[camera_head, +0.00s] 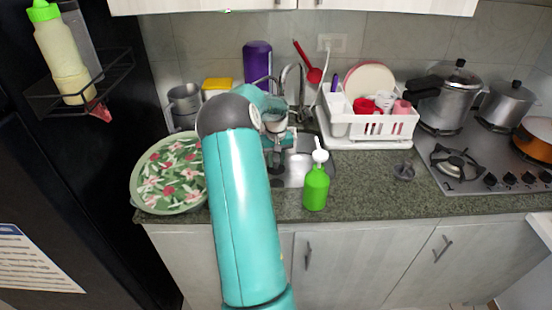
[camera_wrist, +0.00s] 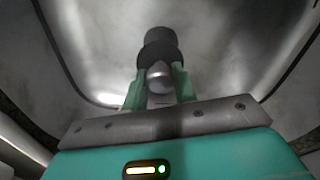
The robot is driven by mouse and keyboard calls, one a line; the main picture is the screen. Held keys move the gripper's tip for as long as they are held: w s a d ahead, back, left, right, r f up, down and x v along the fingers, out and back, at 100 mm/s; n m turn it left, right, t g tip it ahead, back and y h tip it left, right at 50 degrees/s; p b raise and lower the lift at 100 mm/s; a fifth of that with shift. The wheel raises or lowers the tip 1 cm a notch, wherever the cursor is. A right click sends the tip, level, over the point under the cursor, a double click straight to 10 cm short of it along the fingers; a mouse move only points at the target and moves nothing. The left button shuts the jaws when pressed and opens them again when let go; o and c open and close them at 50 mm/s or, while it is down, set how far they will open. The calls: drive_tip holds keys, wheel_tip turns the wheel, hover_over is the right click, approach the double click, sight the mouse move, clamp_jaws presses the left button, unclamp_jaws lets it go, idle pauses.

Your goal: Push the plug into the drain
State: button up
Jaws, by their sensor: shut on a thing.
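In the wrist view, my gripper (camera_wrist: 157,83) has its two green fingers shut on the plug (camera_wrist: 159,50). The plug shows a dark, round end pointing away from me and a rounded silver part between the fingers. The metal sink basin (camera_wrist: 230,45) surrounds it. I cannot make out the drain, and I cannot tell whether the plug touches the basin floor. In the head view, my arm reaches over the counter to the sink (camera_head: 297,172). The plug and the fingertips cannot be made out there.
A green soap bottle (camera_head: 316,186) stands at the sink's front right. A floral bowl (camera_head: 168,172) is left of my arm. The faucet (camera_head: 291,85) and a white dish rack (camera_head: 375,122) are behind.

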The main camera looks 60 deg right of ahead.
sight(276, 169)
drive_tip(key=shift+a, duration=0.15)
drive_tip(key=shift+f, duration=2.95)
drive_tip(key=shift+f, duration=1.25)
drive_tip(key=o, duration=1)
drive_tip(key=shift+o, duration=0.2)
wheel_tip(276, 169, up, 8)
drive_tip(key=shift+f, duration=0.25)
